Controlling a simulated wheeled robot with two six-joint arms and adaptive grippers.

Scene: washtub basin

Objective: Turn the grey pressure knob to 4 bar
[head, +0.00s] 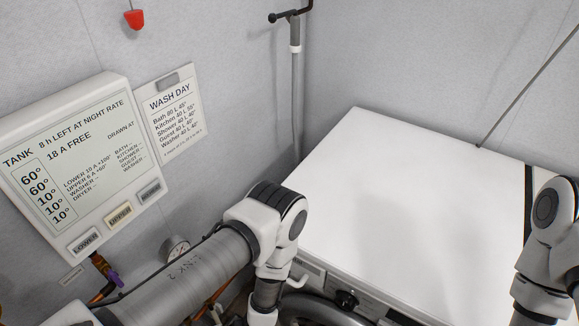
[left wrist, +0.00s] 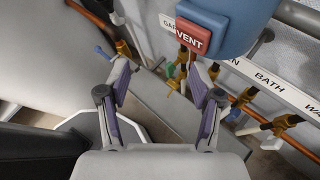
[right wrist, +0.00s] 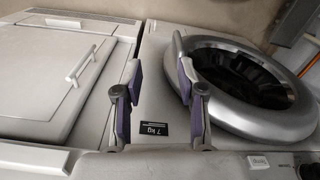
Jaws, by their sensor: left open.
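I cannot make out the grey pressure knob in any view. A round dial gauge (head: 175,250) is on the wall in the head view, partly hidden behind my left arm. My left gripper (left wrist: 164,88) is open and empty in the left wrist view, above brass valves (left wrist: 177,80) and pipes. A blue housing with a red VENT button (left wrist: 193,34) is beyond its right finger. My right gripper (right wrist: 160,88) is open and empty in the right wrist view, in front of a white machine with a round door (right wrist: 245,85). Both grippers are out of the head view.
A tank display panel (head: 75,165) and a WASH DAY card (head: 170,108) hang on the left wall. A white machine top (head: 400,215) is clear. Labelled pipes with brass valves (left wrist: 285,124) run at the right of the left wrist view.

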